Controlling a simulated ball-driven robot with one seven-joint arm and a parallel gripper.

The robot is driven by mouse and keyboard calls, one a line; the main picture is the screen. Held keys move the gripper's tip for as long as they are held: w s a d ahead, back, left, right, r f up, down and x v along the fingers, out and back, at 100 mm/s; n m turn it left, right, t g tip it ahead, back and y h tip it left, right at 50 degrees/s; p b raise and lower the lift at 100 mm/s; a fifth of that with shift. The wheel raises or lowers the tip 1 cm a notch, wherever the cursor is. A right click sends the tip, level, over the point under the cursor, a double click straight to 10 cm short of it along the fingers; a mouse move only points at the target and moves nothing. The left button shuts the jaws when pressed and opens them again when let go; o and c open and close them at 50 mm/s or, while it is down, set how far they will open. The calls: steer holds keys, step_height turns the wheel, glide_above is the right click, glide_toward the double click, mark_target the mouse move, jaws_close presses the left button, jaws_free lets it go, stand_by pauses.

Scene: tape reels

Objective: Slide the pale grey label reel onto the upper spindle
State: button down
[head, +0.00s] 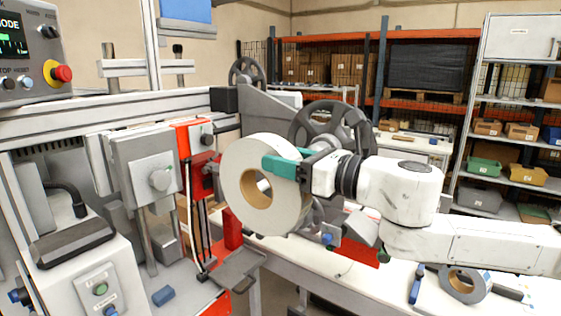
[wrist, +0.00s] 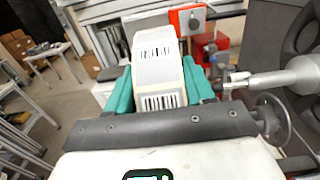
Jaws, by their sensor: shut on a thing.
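The pale grey label reel (head: 238,168) is a wide ring with a tan core, held up in the air. My gripper (head: 282,167) is shut on its rim with teal fingers. In the wrist view my gripper (wrist: 158,88) has one finger on each side of the reel (wrist: 155,60), and barcode labels show on its edge. A large dark spoked disc (head: 330,108) stands behind my gripper; its hub is hidden. In the wrist view a silver shaft (wrist: 285,78) points toward the reel from the right, apart from it. I cannot tell whether it is the upper spindle.
A red bracketed machine column (head: 195,135) stands just left of the reel. A control box with a red button (head: 62,73) is at upper left. Another reel (head: 463,284) lies on the white table at lower right. A smaller dark wheel (head: 245,70) is farther back.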

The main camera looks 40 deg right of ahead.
mark_target(298, 154)
steer(key=shift+w+d+r, duration=0.1)
steer(key=shift+w+d, duration=0.15)
steer(key=shift+d, duration=0.35)
steer(key=shift+d, duration=0.1)
stand_by(0.5)
steer(key=shift+w+d+b, duration=0.15)
steer(key=shift+d+b, duration=0.15)
steer(key=shift+d, duration=0.2)
steer(key=shift+w+d+b, duration=0.15)
steer(key=shift+d+b, duration=0.1)
steer(key=shift+d, duration=0.25)
steer(key=w+d+b, duration=0.2)
steer(key=w+d, duration=0.1)
steer(key=d, duration=0.6)
steer(key=shift+w+d, duration=0.15)
steer(key=shift+w, duration=0.05)
steer(key=shift+d, duration=0.1)
stand_by(0.5)
steer(key=shift+w+d+b, duration=0.1)
steer(key=shift+w+d, duration=0.2)
steer(key=shift+d, duration=0.45)
steer(key=shift+w+d+b, duration=0.1)
steer(key=shift+w+d, duration=0.15)
steer(key=shift+d, duration=0.5)
steer(key=shift+w+d+b, duration=0.1)
steer(key=shift+w+d, duration=0.2)
steer(key=shift+d, duration=0.45)
